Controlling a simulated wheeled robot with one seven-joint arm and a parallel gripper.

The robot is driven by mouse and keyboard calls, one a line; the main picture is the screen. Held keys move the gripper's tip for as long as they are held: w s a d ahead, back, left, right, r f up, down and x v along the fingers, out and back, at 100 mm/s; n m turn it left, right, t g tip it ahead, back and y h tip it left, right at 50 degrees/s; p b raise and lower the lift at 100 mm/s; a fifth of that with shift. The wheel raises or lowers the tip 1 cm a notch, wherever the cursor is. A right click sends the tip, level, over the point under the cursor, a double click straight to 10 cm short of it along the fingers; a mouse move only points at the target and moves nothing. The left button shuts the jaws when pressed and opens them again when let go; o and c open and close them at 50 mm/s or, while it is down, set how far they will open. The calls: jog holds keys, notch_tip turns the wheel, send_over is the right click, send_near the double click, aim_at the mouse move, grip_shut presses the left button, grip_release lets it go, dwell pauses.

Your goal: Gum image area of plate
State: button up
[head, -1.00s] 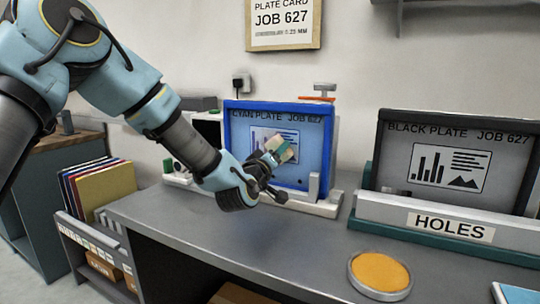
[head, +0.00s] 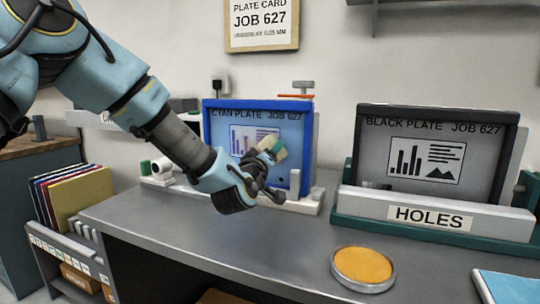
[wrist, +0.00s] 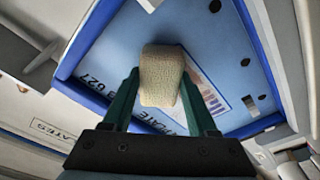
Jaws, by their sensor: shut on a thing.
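The cyan plate (head: 220,140), in a blue frame, stands upright on the bench and is labelled "CYAN PLATE JOB 627". Its printed image area (head: 245,138) shows bars and text, partly behind my gripper. In the wrist view, my gripper (wrist: 160,85) holds the beige sponge (wrist: 161,70) between green fingers, over the plate face (wrist: 200,40). Whether the sponge touches the plate I cannot tell.
A black plate (head: 425,150) stands at right behind a "HOLES" bar (head: 430,217). A round dish with an orange pad (head: 362,265) sits on the bench front. Coloured folders (head: 80,195) stand at left. The bench middle (head: 240,235) is clear.

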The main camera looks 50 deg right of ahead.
aim_at(232, 137)
jog(key=shift+w+a+b, duration=0.6)
jog(key=shift+w, duration=1.65)
jog(key=shift+w+a+b, duration=0.6)
jog(key=shift+w, duration=1.65)
jog(key=shift+w+a+b, duration=0.6)
jog(key=shift+w, duration=1.65)
jog(key=shift+d+r+p, duration=0.1)
jog(key=shift+r+p, duration=0.25)
jog(key=shift+r, duration=0.5)
jog(key=shift+s+d+f+b, duration=0.1)
jog(key=shift+s+d+b, duration=0.1)
jog(key=shift+s+b, duration=0.45)
jog(key=shift+s+d+r+b, duration=0.1)
jog(key=shift+s+d+b, duration=0.15)
jog(key=shift+s, duration=0.85)
jog(key=shift+s+d+f+b, duration=0.1)
jog(key=shift+s+d+b, duration=0.1)
jog(key=shift+s+b, duration=0.45)
jog(key=shift+s+d+b, duration=0.35)
jog(key=shift+s+b, duration=0.15)
jog(key=shift+s, duration=0.95)
jog(key=shift+s+d+b, duration=0.4)
jog(key=shift+s+b, duration=0.1)
jog(key=shift+s, duration=0.95)
jog(key=shift+s+d+b, duration=0.35)
jog(key=shift+s+b, duration=0.15)
jog(key=shift+s, duration=0.95)
jog(key=shift+s+b, duration=0.1)
jog(key=shift+b, duration=0.2)
